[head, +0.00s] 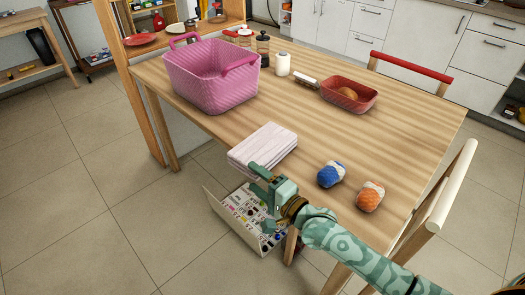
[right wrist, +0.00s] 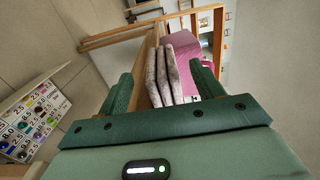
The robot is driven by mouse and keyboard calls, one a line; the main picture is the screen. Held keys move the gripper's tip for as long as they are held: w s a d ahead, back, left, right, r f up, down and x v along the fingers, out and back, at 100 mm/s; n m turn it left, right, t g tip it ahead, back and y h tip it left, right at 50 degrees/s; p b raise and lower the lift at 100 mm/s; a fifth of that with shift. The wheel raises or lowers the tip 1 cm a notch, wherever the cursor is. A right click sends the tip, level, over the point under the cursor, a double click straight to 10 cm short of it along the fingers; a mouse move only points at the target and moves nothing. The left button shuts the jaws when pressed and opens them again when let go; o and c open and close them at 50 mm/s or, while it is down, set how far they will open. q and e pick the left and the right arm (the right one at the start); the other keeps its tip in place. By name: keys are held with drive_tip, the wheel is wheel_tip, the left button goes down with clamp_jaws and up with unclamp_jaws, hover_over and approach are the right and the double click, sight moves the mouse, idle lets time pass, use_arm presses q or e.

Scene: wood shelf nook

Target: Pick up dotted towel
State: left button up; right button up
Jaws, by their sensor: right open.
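The towel (head: 263,148) is a pale, pinkish-white folded stack at the near left edge of the wooden table (head: 330,130). Dots are too small to make out in the head view. In the right wrist view the towel's layered folds (right wrist: 171,75) look mottled grey-pink and appear between the two fingers. My right gripper (head: 257,180) is open at the table's near edge, just in front of the towel, and it also shows in the right wrist view (right wrist: 163,88). I cannot tell whether the fingers touch the towel. My left gripper is not in view.
A pink basket (head: 210,85) stands behind the towel. A blue ball-like item (head: 331,174) and an orange one (head: 370,196) lie to the right. A red basket (head: 349,94) stands farther back. An open box of printed items (head: 250,215) is below the table edge.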

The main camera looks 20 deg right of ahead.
sight(245, 171)
drive_tip(key=b+x, duration=0.2)
drive_tip(key=x, duration=0.3)
drive_tip(key=shift+w+f, duration=0.15)
drive_tip(key=shift+w, duration=0.1)
drive_tip(key=shift+w+a, duration=0.1)
drive_tip(key=shift+w, duration=0.1)
drive_tip(key=shift+r, duration=0.2)
drive_tip(key=c, duration=1.2)
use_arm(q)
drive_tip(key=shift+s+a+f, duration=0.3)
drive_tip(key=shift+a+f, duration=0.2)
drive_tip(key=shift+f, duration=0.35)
use_arm(e)
drive_tip(key=shift+o, duration=0.2)
